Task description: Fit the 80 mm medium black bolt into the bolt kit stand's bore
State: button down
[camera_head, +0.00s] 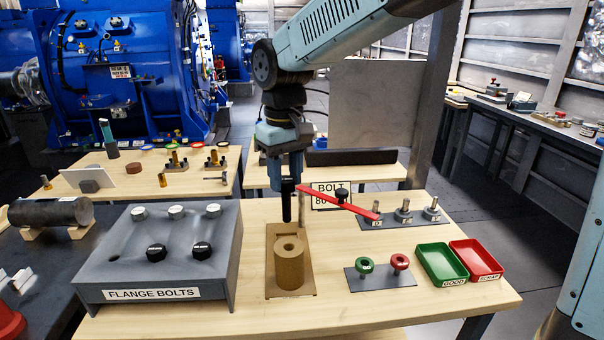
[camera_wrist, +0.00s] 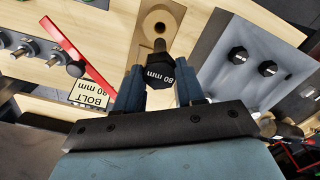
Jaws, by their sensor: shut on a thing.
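My gripper (camera_head: 289,183) points down above the middle of the near table and is shut on the black bolt (camera_head: 287,206), which hangs upright with its shank down. In the wrist view, the bolt's head (camera_wrist: 160,76) reads "80 mm" and sits between the two fingers of my gripper (camera_wrist: 160,88). The bolt kit stand (camera_head: 289,270) is a brown cylinder on a brown base plate, with a bore in its top. The bolt tip is above the stand and apart from it. The stand (camera_wrist: 175,14) also shows at the top of the wrist view, beyond the bolt's shank.
A grey "FLANGE BOLTS" block (camera_head: 160,265) with silver and black bolts stands left. A red bar (camera_head: 338,199) crosses a "BOLT 80 mm" sign (camera_head: 322,187) right of the gripper. Washers on a plate (camera_head: 383,283), a green tray (camera_head: 441,282) and a red tray (camera_head: 477,277) are further right.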

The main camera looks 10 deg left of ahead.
aim_at(288, 221)
jog(key=shift+s+d, duration=0.1)
jog(key=shift+s+f, duration=0.1)
jog(key=shift+f, duration=2.75)
jog(key=shift+s, duration=0.1)
jog(key=shift+f, duration=4)
dwell(0.9)
